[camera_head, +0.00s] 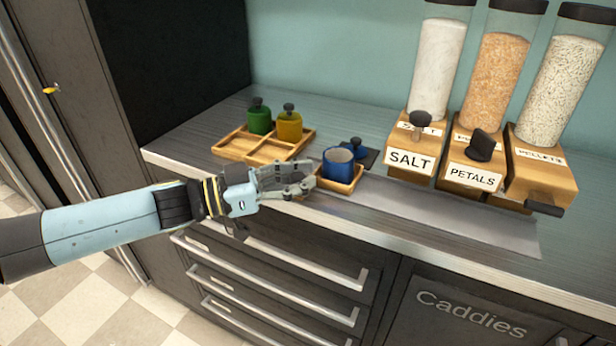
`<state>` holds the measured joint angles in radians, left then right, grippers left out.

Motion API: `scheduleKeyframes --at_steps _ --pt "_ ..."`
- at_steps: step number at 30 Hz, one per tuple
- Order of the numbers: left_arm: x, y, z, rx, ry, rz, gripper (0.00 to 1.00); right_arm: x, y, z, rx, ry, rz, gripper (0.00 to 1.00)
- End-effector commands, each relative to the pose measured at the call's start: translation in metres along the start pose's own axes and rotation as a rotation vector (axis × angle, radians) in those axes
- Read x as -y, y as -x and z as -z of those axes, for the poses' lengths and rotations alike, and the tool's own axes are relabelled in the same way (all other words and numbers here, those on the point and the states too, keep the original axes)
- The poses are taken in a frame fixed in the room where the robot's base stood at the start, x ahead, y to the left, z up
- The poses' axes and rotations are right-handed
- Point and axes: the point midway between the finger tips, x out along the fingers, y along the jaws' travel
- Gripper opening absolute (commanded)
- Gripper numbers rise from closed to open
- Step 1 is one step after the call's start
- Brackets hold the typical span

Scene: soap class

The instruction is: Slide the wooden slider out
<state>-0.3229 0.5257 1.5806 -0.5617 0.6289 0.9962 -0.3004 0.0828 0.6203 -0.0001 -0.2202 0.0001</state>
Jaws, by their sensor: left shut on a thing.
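A small square wooden tray (336,186), which looks like the slider, sits near the counter's front edge. A blue cup (338,163) stands in it. My left gripper (308,186) reaches in from the left, low over the counter edge. Its fingers are closed at the tray's left side and seem to grip its rim; the fingers hide the exact contact. My right gripper is out of view.
A larger divided wooden tray (232,147) holds a green jar (259,120) and a yellow jar (289,125). Dispensers labelled SALT (408,160), PETALS (472,178) and PELLETS (540,160) stand right. A grey mat (440,212) lies before them.

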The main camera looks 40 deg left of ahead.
Motion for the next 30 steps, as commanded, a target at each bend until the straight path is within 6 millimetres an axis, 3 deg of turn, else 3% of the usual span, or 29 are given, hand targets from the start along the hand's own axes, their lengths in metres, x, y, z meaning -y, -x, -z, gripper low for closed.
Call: scheduleKeyframes --at_steps 10,11,18,26,30 --pt "0.002 0.005 -0.006 0.017 0.002 0.005 0.00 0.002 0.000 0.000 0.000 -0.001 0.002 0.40" --pt "0.002 0.005 -0.006 0.017 0.002 0.005 0.20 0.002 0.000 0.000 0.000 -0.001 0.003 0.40" --pt "0.002 0.003 -0.003 0.011 0.001 0.004 0.48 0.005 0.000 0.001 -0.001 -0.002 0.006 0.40" --pt "0.002 0.004 -0.002 0.008 0.001 0.003 0.48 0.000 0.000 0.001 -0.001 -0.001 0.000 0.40" --pt "0.001 0.019 -0.003 0.011 0.001 0.002 0.48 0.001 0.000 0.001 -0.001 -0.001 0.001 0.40"
